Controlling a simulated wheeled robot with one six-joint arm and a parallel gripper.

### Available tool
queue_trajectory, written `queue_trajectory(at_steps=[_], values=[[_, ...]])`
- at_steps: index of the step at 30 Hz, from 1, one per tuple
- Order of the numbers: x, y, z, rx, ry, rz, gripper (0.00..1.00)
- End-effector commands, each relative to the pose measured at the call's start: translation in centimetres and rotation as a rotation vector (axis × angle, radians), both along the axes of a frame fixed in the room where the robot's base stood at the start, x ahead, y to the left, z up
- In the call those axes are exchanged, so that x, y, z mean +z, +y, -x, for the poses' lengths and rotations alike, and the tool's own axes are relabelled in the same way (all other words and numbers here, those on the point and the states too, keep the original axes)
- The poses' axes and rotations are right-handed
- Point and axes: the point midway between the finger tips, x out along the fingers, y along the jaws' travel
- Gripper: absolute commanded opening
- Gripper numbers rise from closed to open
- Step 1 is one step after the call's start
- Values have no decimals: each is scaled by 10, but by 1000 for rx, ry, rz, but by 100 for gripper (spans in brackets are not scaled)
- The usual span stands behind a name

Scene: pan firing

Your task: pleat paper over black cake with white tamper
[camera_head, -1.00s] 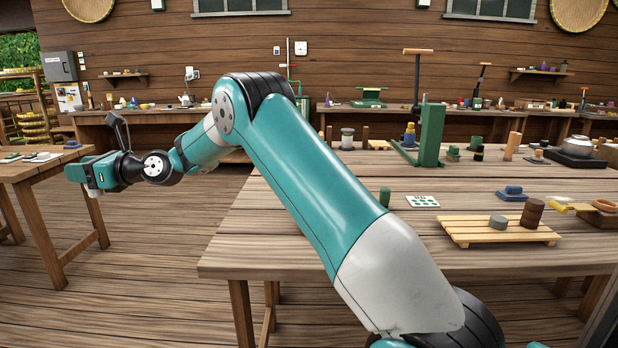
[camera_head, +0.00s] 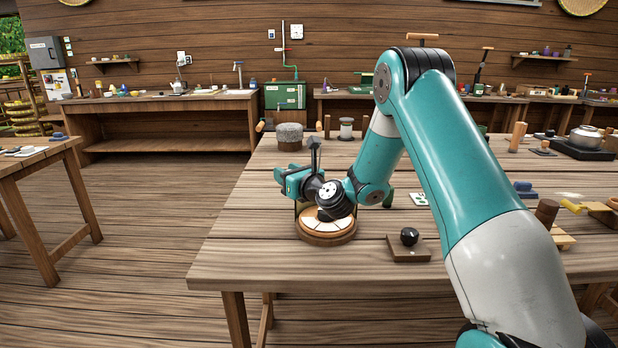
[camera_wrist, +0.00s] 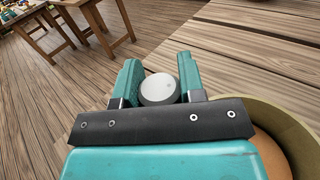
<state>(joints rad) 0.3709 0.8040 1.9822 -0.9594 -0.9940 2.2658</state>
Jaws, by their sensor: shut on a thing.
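My gripper (camera_wrist: 160,82) is shut on the white tamper (camera_wrist: 158,88), whose round pale end shows between the teal fingers in the wrist view. In the head view my gripper (camera_head: 291,181) is at the left rear of a round wooden stand (camera_head: 328,238) with white paper (camera_head: 312,222) on it. Dark lines divide the paper. My wrist covers the stand's middle and back; I cannot tell whether the dark shape there is a cake or part of my wrist. A black round lump (camera_head: 409,236) sits on a small brown board (camera_head: 409,252) to the right.
The wooden table (camera_head: 250,235) is bare left of the stand and in front of it. A grey round block (camera_head: 289,133) and a spool-like jar (camera_head: 346,126) stand behind. A dark brown stack (camera_head: 546,211) is at right. Another table (camera_head: 40,150) stands far left.

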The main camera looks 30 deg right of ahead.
Motion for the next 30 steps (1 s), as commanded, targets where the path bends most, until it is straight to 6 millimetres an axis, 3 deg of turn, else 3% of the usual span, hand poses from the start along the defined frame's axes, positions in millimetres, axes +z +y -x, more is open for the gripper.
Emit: queue_trajectory(at_steps=[3,7,17,30], values=[[-12,-25,23,-107,4,-4,9],[-18,-37,35,-158,1,-2,9],[-42,-47,36,-164,-3,-1,9],[-43,-77,38,-163,-2,-2,9]])
